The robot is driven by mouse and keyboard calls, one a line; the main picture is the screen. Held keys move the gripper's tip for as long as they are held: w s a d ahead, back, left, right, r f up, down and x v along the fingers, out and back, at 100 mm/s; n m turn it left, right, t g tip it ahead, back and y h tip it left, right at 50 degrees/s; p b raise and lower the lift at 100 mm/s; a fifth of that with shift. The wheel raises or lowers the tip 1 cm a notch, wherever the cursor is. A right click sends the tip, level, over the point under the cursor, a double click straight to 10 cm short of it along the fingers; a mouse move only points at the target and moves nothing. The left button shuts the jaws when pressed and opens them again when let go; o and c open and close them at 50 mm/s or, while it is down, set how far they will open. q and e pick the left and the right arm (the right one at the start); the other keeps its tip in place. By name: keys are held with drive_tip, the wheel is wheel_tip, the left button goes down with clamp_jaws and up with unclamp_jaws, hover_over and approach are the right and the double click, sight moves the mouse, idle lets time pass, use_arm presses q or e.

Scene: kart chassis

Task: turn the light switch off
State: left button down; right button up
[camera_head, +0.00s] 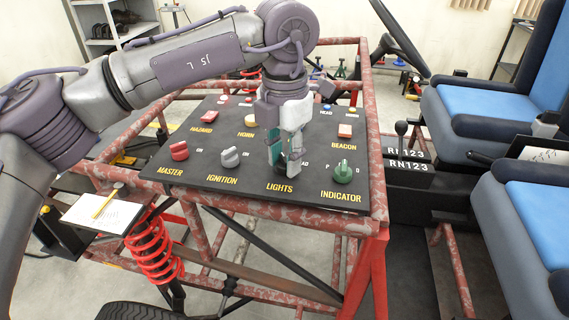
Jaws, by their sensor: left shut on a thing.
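The black control panel (225,183) lies on a red kart frame, with white and yellow labels. My left gripper (291,165) points down over the LIGHTS position and is shut on the lights knob (281,161), a dark switch mostly hidden behind the fingers. The LIGHTS label (279,187) shows just below it. The knob's exact setting cannot be read, as the gripper covers it and part of its markings. My right gripper is not in view.
The red master knob (179,151) and grey ignition knob (230,157) stand left of my gripper. The green indicator knob (343,172) is close on the right. Blue seats (480,110) stand at right.

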sight(285, 157)
use_arm(q)
drive_tip(key=shift+n+b, duration=0.45)
drive_tip(key=shift+n, duration=0.45)
drive_tip(key=shift+r, duration=0.1)
drive_tip(key=c, duration=0.8)
unclamp_jaws()
wheel_tip(285, 157, up, 12)
drive_tip(key=shift+f, duration=0.1)
